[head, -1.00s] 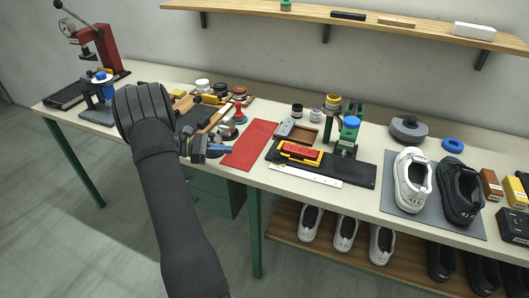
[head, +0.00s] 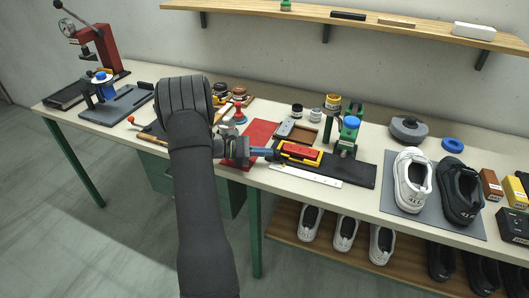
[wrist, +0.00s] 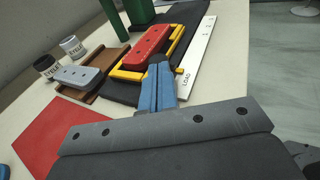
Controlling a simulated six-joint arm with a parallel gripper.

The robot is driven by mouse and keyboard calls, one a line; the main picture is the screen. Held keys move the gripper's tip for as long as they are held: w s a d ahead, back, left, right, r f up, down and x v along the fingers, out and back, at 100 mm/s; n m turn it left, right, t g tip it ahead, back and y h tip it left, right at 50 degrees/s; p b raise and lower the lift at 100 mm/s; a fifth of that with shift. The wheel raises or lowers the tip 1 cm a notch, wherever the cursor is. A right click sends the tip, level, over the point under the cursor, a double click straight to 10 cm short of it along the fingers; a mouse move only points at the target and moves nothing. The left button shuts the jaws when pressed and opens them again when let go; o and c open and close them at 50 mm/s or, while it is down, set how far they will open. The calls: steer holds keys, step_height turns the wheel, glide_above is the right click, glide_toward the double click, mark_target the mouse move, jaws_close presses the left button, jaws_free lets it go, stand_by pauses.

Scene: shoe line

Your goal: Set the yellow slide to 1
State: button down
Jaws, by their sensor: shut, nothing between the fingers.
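The yellow slide (head: 317,160) is a yellow frame around a red block (head: 299,151), lying on a black base plate (head: 358,172). It also shows in the wrist view (wrist: 127,74), with the red block (wrist: 150,45) inside it. A white scale strip (head: 308,176) runs along the plate's front edge. In the wrist view the strip (wrist: 196,52) reads LOAD at its near end; its smaller marks are too small to read surely. My gripper (head: 274,153) is shut and empty, its blue fingers (wrist: 158,70) at the slide's left end. I cannot tell whether they touch it.
A red mat (head: 262,131) lies left of the plate. Behind the slide are a grey block (head: 285,128) on a brown tray (head: 306,133) and small jars. A green press (head: 347,138) stands over the plate's right part. Shoes (head: 412,181) stand further right.

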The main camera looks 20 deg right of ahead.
steer(key=s+d, duration=0.8)
steer(key=shift+s+d, duration=0.15)
steer(key=shift+d, duration=0.05)
steer(key=v, duration=2.4)
steer(key=x, duration=2.4)
steer(key=shift+a, duration=0.1)
